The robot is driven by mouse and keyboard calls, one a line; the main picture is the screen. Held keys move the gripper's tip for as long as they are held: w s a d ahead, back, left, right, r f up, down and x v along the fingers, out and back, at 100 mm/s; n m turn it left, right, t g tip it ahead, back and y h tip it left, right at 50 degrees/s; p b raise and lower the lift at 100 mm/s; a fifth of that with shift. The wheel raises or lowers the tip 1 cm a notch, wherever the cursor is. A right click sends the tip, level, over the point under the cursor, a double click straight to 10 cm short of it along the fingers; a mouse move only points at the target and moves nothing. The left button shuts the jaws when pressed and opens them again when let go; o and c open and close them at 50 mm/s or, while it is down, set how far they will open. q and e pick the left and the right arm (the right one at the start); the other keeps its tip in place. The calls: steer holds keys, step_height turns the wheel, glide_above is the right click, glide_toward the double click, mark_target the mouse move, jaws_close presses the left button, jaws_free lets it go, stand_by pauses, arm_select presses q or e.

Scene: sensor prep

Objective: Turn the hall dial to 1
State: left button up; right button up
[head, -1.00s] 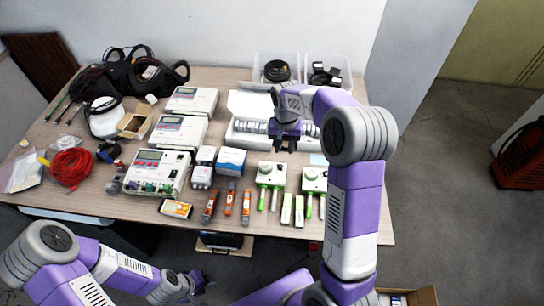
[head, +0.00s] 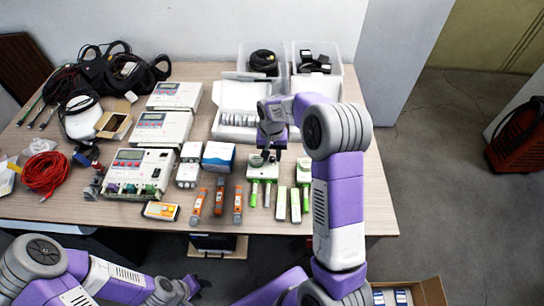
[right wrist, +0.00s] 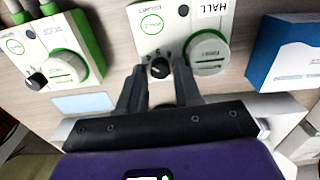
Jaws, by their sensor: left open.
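The hall unit (head: 257,171) is a white and green box on the table. In the right wrist view the unit (right wrist: 178,22) bears the label HALL, a large green-rimmed round part and a small black dial (right wrist: 159,68). My right gripper (head: 269,154) is over the unit, pointing down. In the right wrist view its fingers (right wrist: 160,74) stand on either side of the dial, with a small gap showing. The dial's numbers cannot be read. In the head view the gripper hides the dial. My left gripper (head: 194,287) is open and empty, low in front of the table.
A similar green and white unit (head: 303,170) stands to the right, also in the right wrist view (right wrist: 52,58). A blue and white box (head: 219,156) is to the left. Green-ended sticks and orange tools lie in front. White instruments (head: 165,128) stand further left.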

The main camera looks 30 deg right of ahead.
steer(key=shift+f, duration=0.2)
steer(key=shift+c, duration=0.3)
jaws_close()
steer(key=shift+n, duration=0.3)
